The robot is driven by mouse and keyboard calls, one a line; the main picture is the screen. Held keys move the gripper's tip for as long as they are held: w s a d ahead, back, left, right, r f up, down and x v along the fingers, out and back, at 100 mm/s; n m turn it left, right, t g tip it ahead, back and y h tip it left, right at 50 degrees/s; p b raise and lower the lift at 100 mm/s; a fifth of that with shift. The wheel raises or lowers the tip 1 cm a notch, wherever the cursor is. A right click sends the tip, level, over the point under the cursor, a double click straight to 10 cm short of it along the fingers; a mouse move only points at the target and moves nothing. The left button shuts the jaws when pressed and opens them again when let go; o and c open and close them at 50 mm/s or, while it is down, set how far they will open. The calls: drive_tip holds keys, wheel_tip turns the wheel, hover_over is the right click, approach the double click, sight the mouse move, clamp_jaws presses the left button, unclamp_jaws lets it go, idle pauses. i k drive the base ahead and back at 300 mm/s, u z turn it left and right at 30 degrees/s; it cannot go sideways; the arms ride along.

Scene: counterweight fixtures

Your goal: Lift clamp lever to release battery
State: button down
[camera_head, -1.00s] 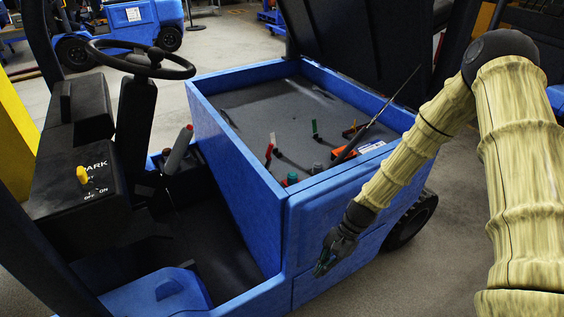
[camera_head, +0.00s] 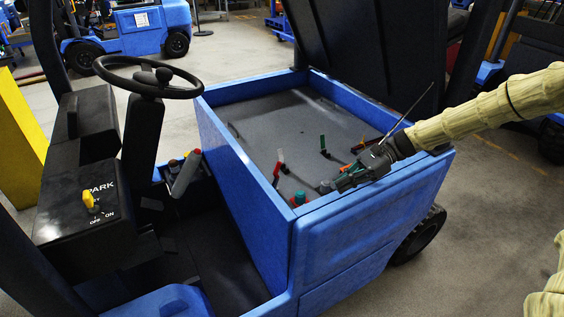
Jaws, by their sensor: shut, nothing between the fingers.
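The dark grey battery top (camera_head: 285,115) fills the open blue compartment behind the seat area. Several small levers stand along its near and right side. One is red with a pale tip (camera_head: 277,170), one is green (camera_head: 323,144), and a red-orange one (camera_head: 362,147) is partly hidden by my arm. I cannot tell which is the clamp lever. My gripper (camera_head: 343,183) is shut and empty. It appears over the near right rim of the compartment, right of the red lever and below the green one in the picture. Its fingers partly cover an orange part.
A teal cap (camera_head: 299,198) and a dark round cap (camera_head: 325,187) sit by the near rim. The blue compartment wall (camera_head: 245,155) borders the battery. The raised black cover (camera_head: 365,50) stands behind. A thin rod rises by my wrist. The steering wheel (camera_head: 148,78) is at left.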

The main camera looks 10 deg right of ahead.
sight(278, 164)
drive_tip(key=i, duration=0.85)
drive_tip(key=z, duration=0.05)
